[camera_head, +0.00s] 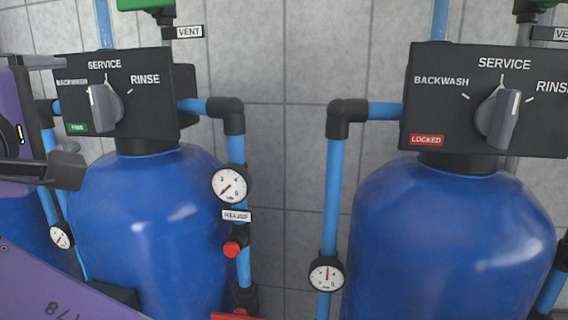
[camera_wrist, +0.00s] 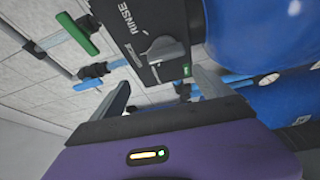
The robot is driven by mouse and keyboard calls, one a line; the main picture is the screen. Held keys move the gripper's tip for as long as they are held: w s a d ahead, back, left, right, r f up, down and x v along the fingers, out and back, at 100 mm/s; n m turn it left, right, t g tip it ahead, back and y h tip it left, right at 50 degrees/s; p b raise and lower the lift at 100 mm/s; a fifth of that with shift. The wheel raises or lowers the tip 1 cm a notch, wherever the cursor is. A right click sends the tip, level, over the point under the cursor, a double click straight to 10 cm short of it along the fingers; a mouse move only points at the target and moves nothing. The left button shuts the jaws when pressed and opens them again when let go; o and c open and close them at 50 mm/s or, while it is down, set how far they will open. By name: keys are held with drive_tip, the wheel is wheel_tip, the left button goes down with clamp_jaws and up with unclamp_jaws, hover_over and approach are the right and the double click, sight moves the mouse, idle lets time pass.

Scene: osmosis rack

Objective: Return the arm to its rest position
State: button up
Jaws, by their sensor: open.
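My gripper (camera_head: 68,118) is at the left edge of the head view, its two dark fingers spread apart with nothing between them. A gap shows between fingers and knob. Purple arm parts of mine fill the lower left.
Blue tanks (camera_head: 150,220) and (camera_head: 450,235) stand side by side. The right valve box (camera_head: 440,95) has a red LOCKED tag (camera_head: 427,140). Blue pipes with gauges (camera_head: 230,184) and a red button (camera_head: 233,249) run between them. Tiled wall (camera_head: 285,150) is behind.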

drive_tip(key=s+a+g+y, duration=0.2)
drive_tip(key=s+a+y, duration=0.15)
drive_tip(key=y, duration=0.35)
drive_tip(key=s+d+f+m+t+h+b, duration=0.3)
drive_tip(key=d+f+m, duration=1.1)
drive_tip(key=d+f, duration=1.7)
drive_tip(key=s+d+f+m+g+h, duration=0.1)
drive_tip(key=s+d+f+m+h, duration=0.2)
drive_tip(key=s+d+f, duration=0.7)
drive_tip(key=s+d+f+m+g+h+b, duration=0.1)
drive_tip(key=s+d+f+m+g+h, duration=0.1)
drive_tip(key=s+d+f+m+h, duration=0.2)
drive_tip(key=s+d+f+h, duration=0.3)
drive_tip(key=s+d+f, duration=0.3)
drive_tip(key=s+d, duration=0.4)
drive_tip(key=shift+s+f+g+h, duration=0.15)
drive_tip(key=shift+s+g+h, duration=0.15)
drive_tip(key=shift+s, duration=0.6)
drive_tip(key=shift+c, duration=0.4)
